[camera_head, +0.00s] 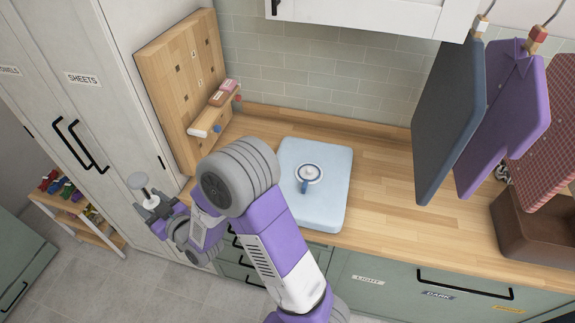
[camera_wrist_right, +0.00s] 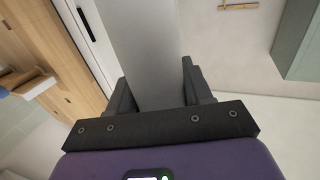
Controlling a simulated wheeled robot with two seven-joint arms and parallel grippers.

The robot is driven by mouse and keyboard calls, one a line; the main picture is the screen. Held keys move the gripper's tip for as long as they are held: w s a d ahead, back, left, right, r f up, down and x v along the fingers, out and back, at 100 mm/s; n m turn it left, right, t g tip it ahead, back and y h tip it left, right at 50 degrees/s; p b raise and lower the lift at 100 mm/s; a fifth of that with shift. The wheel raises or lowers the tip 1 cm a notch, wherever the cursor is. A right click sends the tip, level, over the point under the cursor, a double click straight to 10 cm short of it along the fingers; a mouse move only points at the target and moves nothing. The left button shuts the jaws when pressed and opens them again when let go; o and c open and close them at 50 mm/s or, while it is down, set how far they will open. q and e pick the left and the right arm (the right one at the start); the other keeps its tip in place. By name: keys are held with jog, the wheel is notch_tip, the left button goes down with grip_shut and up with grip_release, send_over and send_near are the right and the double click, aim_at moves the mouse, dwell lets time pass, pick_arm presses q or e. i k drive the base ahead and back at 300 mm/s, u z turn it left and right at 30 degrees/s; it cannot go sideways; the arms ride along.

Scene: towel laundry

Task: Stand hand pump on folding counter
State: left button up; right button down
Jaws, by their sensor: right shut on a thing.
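The hand pump (camera_head: 138,182), with a pale grey disc on top and a thin stem, is upright or slightly tilted in my right gripper (camera_head: 151,206). In the right wrist view its smooth grey body (camera_wrist_right: 145,50) lies between the two dark fingers of the right gripper (camera_wrist_right: 157,90), which are shut on it. The gripper holds it in front of the white cabinet, left of the folding counter (camera_head: 385,175) and apart from it. The lower part of the pump is hidden behind the gripper in the head view. My left gripper is not in view.
A puffy light blue slab (camera_head: 330,165) lies on the counter with a round white-and-blue piece (camera_head: 309,174) on it. A wooden pegboard (camera_head: 180,85) stands at the back left. Counter between is clear.

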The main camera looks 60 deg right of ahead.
aim_at(376, 220)
jog(key=u, duration=0.05)
jog(key=k, duration=0.9)
jog(key=z, duration=1.25)
jog(key=i, duration=0.5)
jog(key=z, duration=0.05)
